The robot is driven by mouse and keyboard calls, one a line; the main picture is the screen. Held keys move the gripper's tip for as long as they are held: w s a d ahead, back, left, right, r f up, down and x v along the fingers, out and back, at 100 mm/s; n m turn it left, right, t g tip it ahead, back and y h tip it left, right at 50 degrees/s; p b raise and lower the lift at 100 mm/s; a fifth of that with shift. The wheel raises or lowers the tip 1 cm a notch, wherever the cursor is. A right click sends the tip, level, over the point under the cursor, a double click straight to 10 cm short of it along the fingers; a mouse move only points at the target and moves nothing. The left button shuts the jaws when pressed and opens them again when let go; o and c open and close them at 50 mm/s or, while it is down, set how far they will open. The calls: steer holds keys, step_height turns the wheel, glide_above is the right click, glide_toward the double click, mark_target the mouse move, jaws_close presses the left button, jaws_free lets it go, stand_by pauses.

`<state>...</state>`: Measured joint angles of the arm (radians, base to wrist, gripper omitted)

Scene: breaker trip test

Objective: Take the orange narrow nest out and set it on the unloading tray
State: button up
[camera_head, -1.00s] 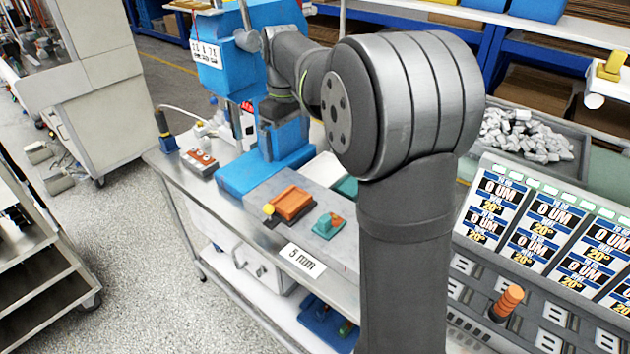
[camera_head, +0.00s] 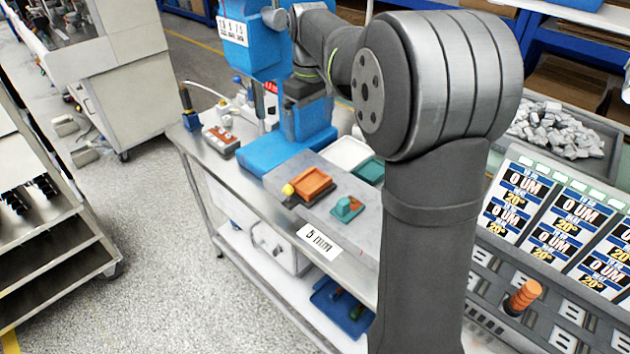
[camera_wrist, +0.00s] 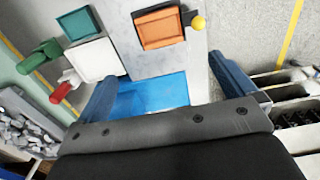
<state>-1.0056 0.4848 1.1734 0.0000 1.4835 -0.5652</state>
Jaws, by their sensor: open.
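The orange nest (camera_head: 311,181) is a shallow rectangular tray on a dark base on the grey bench block, with a yellow ball at its left end. In the wrist view the orange nest (camera_wrist: 161,28) lies ahead of the fingers, ball on its right. My gripper (camera_wrist: 168,88) is open and empty, its two blue fingers apart over a blue plate. In the head view my gripper (camera_head: 308,118) hangs behind the nest, apart from it. A white tray (camera_head: 348,153) and a teal tray (camera_head: 370,171) lie right of it; I cannot tell which is the unloading tray.
A small teal piece (camera_head: 347,208) with an orange-brown part sits in front of the nest. A blue press (camera_head: 262,50) stands behind. Red and green handles (camera_wrist: 62,92) lie beside the white tray. My arm hides part of the bench's right side.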

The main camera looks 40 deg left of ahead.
stand_by(0.4)
steer(key=shift+c, duration=1.2)
glide_above(305, 179)
step_height(305, 179, down, 11)
steer(key=shift+w+d+f, duration=0.1)
steer(key=shift+w, duration=0.05)
steer(key=shift+f, duration=3.1)
